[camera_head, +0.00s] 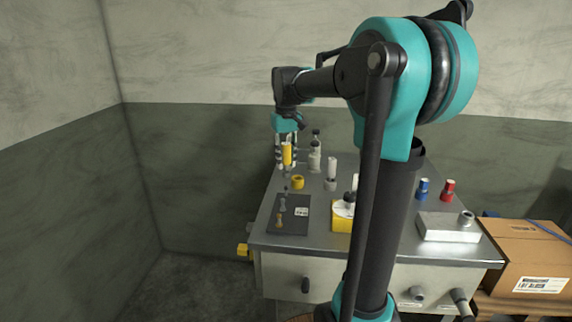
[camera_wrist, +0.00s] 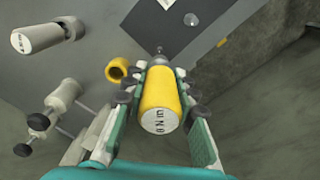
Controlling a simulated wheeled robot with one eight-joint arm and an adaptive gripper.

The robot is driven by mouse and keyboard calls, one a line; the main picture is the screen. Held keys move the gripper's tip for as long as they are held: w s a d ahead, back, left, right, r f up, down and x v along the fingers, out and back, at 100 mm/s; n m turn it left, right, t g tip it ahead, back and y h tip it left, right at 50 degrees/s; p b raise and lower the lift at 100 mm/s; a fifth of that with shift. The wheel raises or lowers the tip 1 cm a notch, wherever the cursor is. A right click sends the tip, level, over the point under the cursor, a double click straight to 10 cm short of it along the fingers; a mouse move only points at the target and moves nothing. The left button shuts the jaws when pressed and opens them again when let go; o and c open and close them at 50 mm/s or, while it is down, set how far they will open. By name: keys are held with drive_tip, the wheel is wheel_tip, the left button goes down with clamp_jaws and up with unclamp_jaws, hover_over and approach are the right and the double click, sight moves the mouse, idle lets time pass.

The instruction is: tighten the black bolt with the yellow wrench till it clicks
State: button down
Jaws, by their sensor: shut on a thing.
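My gripper (camera_head: 286,158) is shut on a yellow cylinder, which I take to be the yellow wrench (camera_head: 287,153). It is held upright above the table near its far left part. In the wrist view the yellow wrench (camera_wrist: 160,95) sits between the fingers (camera_wrist: 160,92), its printed end facing the camera. A thin grey tip shows beyond it, over or near the edge of the dark mat (camera_wrist: 150,15); contact cannot be told. A small round grey piece (camera_wrist: 191,19) lies on the mat. I cannot make out the black bolt for certain.
A cardboard box (camera_head: 535,256) stands at right. Walls close off the left and back.

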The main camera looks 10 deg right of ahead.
sight(286, 171)
drive_tip(key=shift+r+n, duration=0.2)
drive_tip(key=shift+n, duration=0.45)
drive_tip(key=shift+r+n, duration=0.2)
drive_tip(key=shift+n, duration=0.45)
drive_tip(key=shift+f, duration=2.2)
drive_tip(key=shift+f, duration=0.9)
drive_tip(key=m, duration=0.6)
drive_tip(key=shift+s+m, duration=0.1)
drive_tip(key=shift+m, duration=0.3)
drive_tip(key=m, duration=0.6)
drive_tip(key=shift+m, duration=0.4)
drive_tip(key=shift+r, duration=0.2)
